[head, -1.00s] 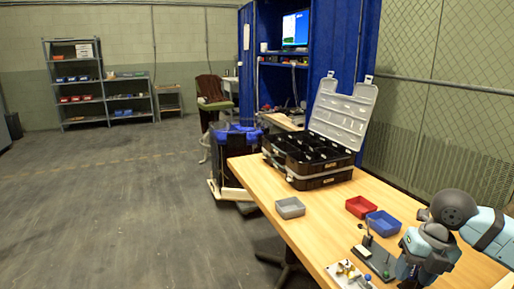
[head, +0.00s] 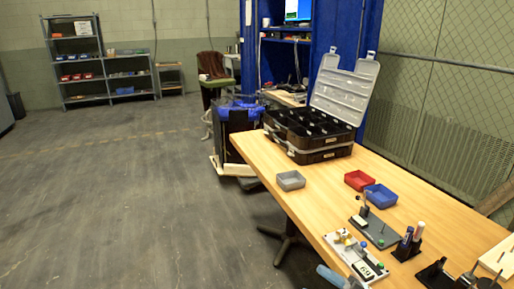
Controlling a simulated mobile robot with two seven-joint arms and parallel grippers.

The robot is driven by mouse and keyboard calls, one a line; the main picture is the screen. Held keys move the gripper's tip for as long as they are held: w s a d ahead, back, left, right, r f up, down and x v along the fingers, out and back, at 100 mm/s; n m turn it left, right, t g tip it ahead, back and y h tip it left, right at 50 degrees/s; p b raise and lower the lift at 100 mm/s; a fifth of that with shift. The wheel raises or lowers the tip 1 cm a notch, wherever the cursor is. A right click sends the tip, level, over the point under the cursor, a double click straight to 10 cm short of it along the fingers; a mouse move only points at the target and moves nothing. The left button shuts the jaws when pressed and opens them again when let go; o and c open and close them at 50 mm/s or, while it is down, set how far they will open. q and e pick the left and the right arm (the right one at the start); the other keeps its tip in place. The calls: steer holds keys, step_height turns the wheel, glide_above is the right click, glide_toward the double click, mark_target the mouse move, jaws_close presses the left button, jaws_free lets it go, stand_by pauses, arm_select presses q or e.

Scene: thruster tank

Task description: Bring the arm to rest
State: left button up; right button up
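Neither gripper shows in the head view. A light-blue rounded piece (head: 332,277), which looks like part of my arm, shows at the bottom edge by the near side of the wooden table (head: 420,215). The rest of that arm is outside the picture, so its pose is hidden.
An open black case (head: 312,128) stands at the table's far end. Grey (head: 290,180), red (head: 359,180) and blue (head: 380,196) bins sit in front of it. Nearer are a dark plate with a post (head: 377,232), a white fixture board (head: 357,256) and a dark pen-like holder (head: 407,245).

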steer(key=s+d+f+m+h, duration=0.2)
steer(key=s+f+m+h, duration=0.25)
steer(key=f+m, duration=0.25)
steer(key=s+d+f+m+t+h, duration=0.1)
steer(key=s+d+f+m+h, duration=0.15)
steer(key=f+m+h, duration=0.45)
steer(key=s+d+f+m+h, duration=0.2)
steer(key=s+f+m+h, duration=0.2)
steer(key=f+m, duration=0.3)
arm_select(q)
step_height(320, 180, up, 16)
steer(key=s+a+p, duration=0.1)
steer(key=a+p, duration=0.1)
steer(key=p, duration=2.2)
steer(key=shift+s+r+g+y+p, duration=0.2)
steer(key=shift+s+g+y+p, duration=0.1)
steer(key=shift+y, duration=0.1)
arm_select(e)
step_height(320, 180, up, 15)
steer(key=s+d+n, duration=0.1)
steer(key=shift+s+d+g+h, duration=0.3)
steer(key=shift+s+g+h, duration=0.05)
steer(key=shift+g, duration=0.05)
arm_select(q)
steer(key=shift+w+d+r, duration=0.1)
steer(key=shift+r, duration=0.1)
